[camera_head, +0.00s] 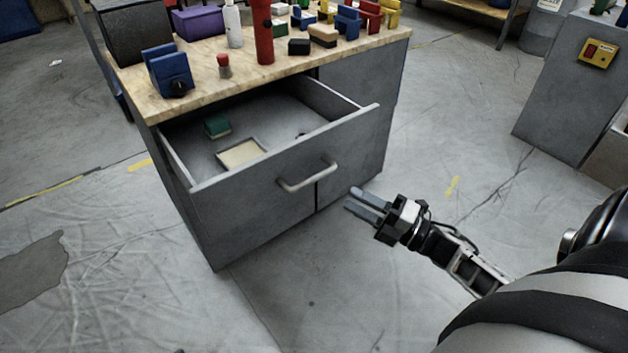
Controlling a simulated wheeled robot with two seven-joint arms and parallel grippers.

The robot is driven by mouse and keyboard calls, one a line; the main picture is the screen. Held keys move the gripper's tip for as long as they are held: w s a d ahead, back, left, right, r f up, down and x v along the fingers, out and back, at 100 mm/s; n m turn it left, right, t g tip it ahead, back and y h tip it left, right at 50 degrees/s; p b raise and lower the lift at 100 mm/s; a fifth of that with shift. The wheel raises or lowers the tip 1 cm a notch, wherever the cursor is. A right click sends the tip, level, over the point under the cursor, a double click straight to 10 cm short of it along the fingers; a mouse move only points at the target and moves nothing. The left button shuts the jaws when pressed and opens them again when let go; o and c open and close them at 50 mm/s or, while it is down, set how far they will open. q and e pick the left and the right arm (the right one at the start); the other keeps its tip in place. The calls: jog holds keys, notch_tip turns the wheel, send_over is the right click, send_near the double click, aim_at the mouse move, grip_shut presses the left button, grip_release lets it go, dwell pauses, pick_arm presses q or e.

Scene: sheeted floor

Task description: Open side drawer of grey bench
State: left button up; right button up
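The grey bench (262,233) stands at upper centre with a wood-look top (205,84). Its side drawer (235,185) is pulled well out, and its inside shows. The drawer holds a green block (217,126), a pale, shallow tray-like item (241,153) and a small dark item at the back. The drawer's bar handle (308,176) is on the front panel. My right gripper (355,200) is just right of the handle and apart from it, pointing left. Its two fingers are parted with nothing between them. My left gripper is out of view.
Bottles, a red cylinder (263,32), a blue vise-like item (167,71) and several coloured blocks crowd the bench top. A grey cabinet (570,95) with a yellow switch box stands at right. The floor in front is clear.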

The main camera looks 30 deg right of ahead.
aim_at(314, 177)
jog(key=x, duration=1)
jog(key=shift+w+a+b, duration=0.15)
jog(key=shift+w+b, duration=0.15)
jog(key=shift+b, duration=0.05)
grip_shut()
